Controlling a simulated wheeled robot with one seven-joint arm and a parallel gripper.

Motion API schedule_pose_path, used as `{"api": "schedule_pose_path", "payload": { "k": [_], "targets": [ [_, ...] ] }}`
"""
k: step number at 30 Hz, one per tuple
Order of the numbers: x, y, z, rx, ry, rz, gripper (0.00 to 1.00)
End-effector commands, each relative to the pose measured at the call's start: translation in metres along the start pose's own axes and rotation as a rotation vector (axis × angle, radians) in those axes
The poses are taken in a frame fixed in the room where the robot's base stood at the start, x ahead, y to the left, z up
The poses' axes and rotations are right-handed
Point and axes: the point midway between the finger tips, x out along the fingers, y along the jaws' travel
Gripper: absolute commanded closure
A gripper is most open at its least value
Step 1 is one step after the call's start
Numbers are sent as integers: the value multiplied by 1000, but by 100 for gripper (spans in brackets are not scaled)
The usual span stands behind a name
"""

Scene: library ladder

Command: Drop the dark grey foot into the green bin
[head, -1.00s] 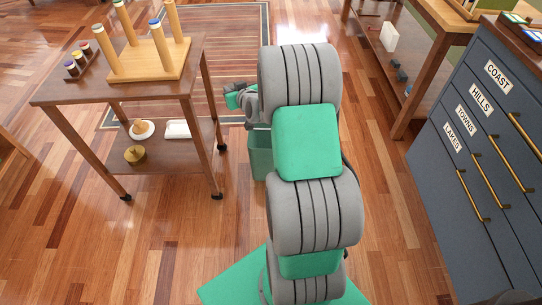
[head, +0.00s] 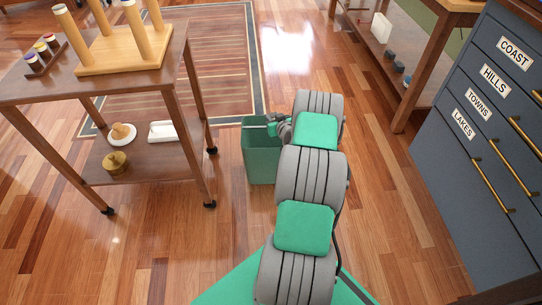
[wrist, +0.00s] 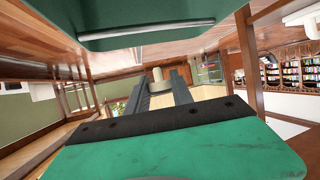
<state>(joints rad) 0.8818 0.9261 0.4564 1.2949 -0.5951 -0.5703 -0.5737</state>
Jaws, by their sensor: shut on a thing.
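The green bin (head: 261,160) stands on the floor beside the cart in the head view. A thin pale bar lies along its top. A green surface with a pale bar, seemingly the bin (wrist: 140,14), also fills the top of the wrist view. My gripper (head: 271,128) is at the bin's upper right rim, partly over its opening. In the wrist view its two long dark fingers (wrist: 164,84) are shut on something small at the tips. I take it to be the dark grey foot, but its shape and colour are not clear.
The wooden cart (head: 180,62), with a peg board (head: 125,53) on top, stands close left of the bin. A blue drawer cabinet (head: 470,160) is at the right. A wooden shelf table (head: 415,70) is behind it.

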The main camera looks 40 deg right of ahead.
Motion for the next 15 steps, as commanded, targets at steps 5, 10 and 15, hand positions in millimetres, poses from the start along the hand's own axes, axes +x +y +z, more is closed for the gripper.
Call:
{"api": "schedule_pose_path", "payload": {
  "k": [5,10,15],
  "targets": [
    [10,0,23,0,0,0,100],
    [10,0,24,0,0,0,100],
    [10,0,24,0,0,0,67]
  ]
}}
